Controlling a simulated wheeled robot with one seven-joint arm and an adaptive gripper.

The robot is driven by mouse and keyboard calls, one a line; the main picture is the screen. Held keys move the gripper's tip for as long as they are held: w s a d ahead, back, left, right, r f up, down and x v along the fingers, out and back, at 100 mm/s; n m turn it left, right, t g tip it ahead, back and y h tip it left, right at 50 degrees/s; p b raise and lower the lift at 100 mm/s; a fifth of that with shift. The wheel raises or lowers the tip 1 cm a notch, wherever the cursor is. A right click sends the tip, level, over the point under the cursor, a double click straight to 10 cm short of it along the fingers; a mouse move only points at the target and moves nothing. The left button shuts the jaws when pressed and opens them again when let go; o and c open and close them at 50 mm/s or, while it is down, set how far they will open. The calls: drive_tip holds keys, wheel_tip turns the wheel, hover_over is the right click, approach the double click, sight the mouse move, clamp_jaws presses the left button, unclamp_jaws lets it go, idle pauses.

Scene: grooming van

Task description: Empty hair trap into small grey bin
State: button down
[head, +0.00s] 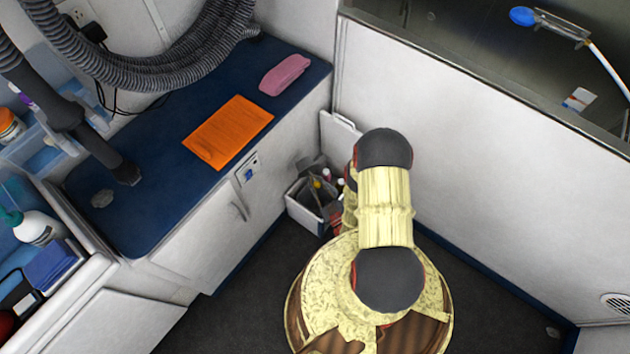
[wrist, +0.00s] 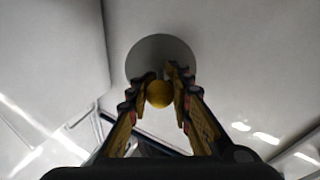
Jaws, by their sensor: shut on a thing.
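In the wrist view my gripper (wrist: 160,85) is shut on a small round yellow knob (wrist: 159,95). A flat grey disc (wrist: 146,58) shows right behind the knob, against pale panels. The knob and disc look like one piece, which may be the hair trap, but I cannot tell whether they are joined. Whether hair is on it cannot be seen. In the head view my gripper is not visible; my own arm stands at the centre. I cannot pick out a small grey bin for certain in either view.
A blue-topped counter (head: 150,218) holds an orange cloth (head: 229,131), a pink item (head: 285,75) and a small grey lump (head: 102,198). A pale box (head: 303,218) of bottles and tools stands on the floor beside my arm. A grey hose (head: 150,72) hangs upper left. Dark floor (head: 240,300) is clear.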

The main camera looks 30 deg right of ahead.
drive_tip(key=shift+r+p, duration=0.8)
drive_tip(key=shift+r, duration=0.1)
drive_tip(key=shift+f+b, duration=0.85)
drive_tip(key=shift+f, duration=0.25)
drive_tip(key=shift+r, duration=0.1)
